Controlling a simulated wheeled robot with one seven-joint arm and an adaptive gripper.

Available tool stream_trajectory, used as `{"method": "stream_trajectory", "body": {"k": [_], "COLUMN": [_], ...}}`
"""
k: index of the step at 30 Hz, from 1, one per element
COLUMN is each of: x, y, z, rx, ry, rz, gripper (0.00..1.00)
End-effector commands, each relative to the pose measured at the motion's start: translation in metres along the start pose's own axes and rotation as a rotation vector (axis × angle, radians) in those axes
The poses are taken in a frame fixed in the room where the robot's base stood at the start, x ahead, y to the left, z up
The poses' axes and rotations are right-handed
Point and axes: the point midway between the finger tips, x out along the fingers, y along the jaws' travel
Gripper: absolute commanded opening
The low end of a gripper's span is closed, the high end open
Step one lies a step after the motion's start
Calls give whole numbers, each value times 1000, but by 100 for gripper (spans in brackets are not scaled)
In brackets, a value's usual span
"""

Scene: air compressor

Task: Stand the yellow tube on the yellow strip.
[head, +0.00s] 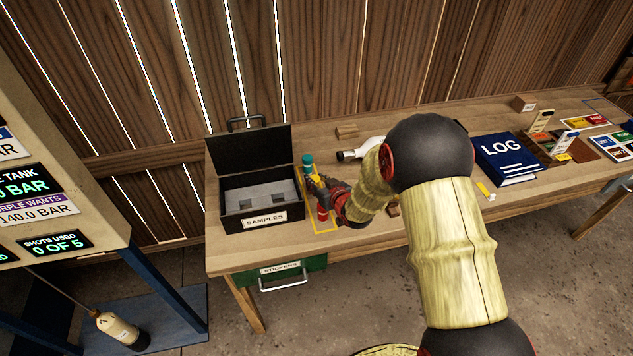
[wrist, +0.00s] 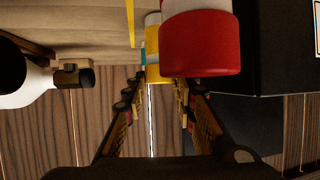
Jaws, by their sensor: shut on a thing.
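My gripper (head: 318,187) reaches in from the right over the left part of the workbench. In the wrist view my gripper (wrist: 157,92) has its fingers on either side of the yellow tube (wrist: 159,70), shut on it. The tube has a white section and looks upright; I cannot tell if its base touches the bench. The yellow strip (head: 325,231) is a marking on the bench beside the samples box; its edge shows in the wrist view (wrist: 130,20). A red tube (head: 322,213) stands in front, large in the wrist view (wrist: 200,45). A teal-topped tube (head: 307,159) stands behind.
The open black samples box (head: 231,218) stands close on the left. A white bottle (head: 370,146) lies behind my arm, and a small wooden block (head: 347,131) sits at the back. A blue log book (head: 508,158) lies to the right. Bare bench shows in front of the strip.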

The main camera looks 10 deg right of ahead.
Motion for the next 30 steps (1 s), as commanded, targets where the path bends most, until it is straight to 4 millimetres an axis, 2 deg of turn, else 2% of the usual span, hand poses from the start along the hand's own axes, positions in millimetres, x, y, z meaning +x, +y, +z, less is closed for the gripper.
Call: {"method": "stream_trajectory", "body": {"k": [3,4,12,24,26,30], "x": [2,1,1,-1,-7,-32], "y": [0,0,0,0,0,0], "z": [4,4,3,-1,-1,-2], "rx": [0,0,0,0,1,1], "ry": [0,-1,-1,-1,-1,-1], "rz": [0,0,0,0,1,1], "gripper": [2,29,44,45,45,45]}}
